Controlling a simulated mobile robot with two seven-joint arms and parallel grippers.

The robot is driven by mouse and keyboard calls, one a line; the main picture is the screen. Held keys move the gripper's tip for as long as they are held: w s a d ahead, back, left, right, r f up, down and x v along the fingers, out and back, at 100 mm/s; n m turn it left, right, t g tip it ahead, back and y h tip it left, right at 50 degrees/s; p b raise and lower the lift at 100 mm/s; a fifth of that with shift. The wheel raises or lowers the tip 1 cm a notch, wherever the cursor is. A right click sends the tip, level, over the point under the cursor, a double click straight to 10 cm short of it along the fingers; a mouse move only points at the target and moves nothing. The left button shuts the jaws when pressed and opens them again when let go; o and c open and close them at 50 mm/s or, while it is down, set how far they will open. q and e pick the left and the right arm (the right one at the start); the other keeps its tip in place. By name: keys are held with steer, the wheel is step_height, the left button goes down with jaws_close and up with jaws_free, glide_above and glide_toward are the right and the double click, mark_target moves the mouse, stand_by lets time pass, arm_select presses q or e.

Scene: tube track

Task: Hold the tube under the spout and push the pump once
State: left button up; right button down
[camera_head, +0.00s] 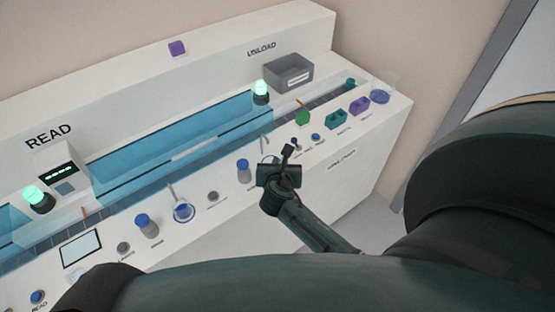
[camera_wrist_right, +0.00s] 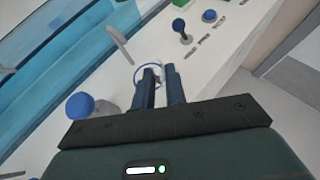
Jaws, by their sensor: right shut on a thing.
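My right gripper (camera_head: 286,156) is at the front of the white bench, beside a blue-rimmed ring with a thin spout. In the right wrist view its two dark fingers (camera_wrist_right: 157,76) are close together. It is shut on a thin thing that the fingers almost wholly hide; I take it to be the tube. The ring (camera_wrist_right: 117,42) is just beyond the fingertips; I cannot tell if the tube is under the spout. The blue-topped pump bottle (camera_head: 243,171) stands left of the gripper, also in the wrist view (camera_wrist_right: 81,106). My left gripper is out of view.
A second blue-topped bottle (camera_head: 147,226) and a spout over a ring (camera_head: 183,212) stand further left. A blue clear-walled track (camera_head: 180,150) runs behind. Green (camera_head: 336,119) and purple (camera_head: 359,106) blocks and a grey bin (camera_head: 288,73) are to the right.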

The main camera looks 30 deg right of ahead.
stand_by(0.3)
steer(key=s+r, duration=0.4)
steer(key=r, duration=0.2)
steer(key=shift+d, duration=0.15)
stand_by(0.5)
